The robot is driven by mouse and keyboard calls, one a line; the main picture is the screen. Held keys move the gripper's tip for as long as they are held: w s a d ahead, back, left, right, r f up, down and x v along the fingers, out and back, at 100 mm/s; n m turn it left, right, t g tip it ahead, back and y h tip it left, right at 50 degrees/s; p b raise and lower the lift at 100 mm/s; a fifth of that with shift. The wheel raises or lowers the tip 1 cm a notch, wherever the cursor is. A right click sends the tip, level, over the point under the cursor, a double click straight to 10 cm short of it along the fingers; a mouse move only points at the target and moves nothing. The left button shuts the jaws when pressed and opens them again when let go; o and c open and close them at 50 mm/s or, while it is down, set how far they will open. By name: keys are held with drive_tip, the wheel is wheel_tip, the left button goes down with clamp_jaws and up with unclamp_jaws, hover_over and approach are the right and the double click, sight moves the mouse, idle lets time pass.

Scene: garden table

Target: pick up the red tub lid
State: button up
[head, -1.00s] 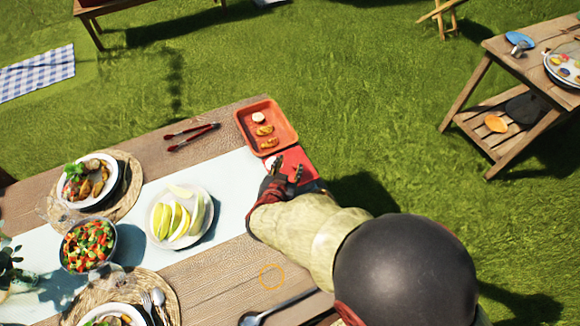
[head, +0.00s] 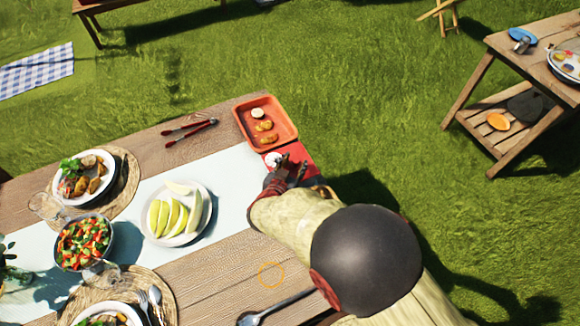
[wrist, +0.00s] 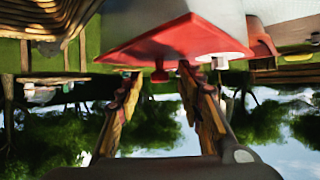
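The red tub lid (head: 305,157) lies flat at the table's far right corner, just in front of the orange-red tub (head: 240,112). My gripper (head: 287,168) is over its near part in the head view and hides some of it. In the wrist view, which looks upside down, the lid (wrist: 180,38) shows above the fingertips, with a small red knob (wrist: 160,76) under its edge. My gripper (wrist: 158,74) is open there, with a finger on each side of the knob. Contact with the knob cannot be told.
A small white thing (head: 272,158) sits left of my gripper. The tub holds some food. Red-handled tongs (head: 190,131) lie left of it, and a plate of melon slices (head: 160,236) stands nearer. Grass lies beyond the table's right edge.

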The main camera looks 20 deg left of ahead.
drive_tip(key=c, duration=0.3)
clamp_jaws()
idle(0.4)
